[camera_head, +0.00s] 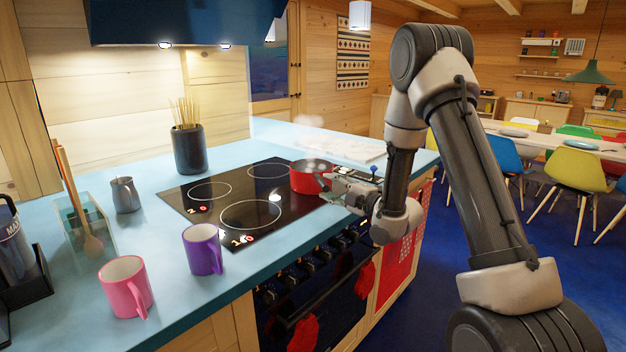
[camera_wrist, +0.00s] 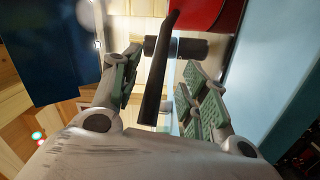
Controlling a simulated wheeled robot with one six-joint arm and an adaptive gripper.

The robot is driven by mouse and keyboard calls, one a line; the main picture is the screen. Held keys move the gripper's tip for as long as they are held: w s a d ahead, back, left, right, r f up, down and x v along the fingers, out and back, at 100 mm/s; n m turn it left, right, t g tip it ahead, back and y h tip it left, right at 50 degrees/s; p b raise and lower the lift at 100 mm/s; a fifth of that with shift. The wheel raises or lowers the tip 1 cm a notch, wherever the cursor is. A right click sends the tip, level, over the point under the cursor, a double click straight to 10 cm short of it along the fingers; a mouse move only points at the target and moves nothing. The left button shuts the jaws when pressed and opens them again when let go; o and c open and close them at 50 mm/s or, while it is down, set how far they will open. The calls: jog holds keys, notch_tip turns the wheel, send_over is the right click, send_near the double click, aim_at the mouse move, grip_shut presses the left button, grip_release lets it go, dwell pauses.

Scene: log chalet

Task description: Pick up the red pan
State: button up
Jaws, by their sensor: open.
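I see no clear contact between the fingers and the handle. In the head view the arm partly hides the handle and fingers.
The black cooktop (camera_head: 222,211) is set in a light-blue counter (camera_head: 160,266). Red cloth (camera_head: 397,268) hangs at the counter's right side.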

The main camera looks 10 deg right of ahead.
aim_at(322, 179)
jog(key=x, duration=0.4)
jog(key=shift+w+a, duration=0.15)
jog(key=shift+w, duration=0.1)
grip_shut()
jog(key=shift+r, duration=0.25)
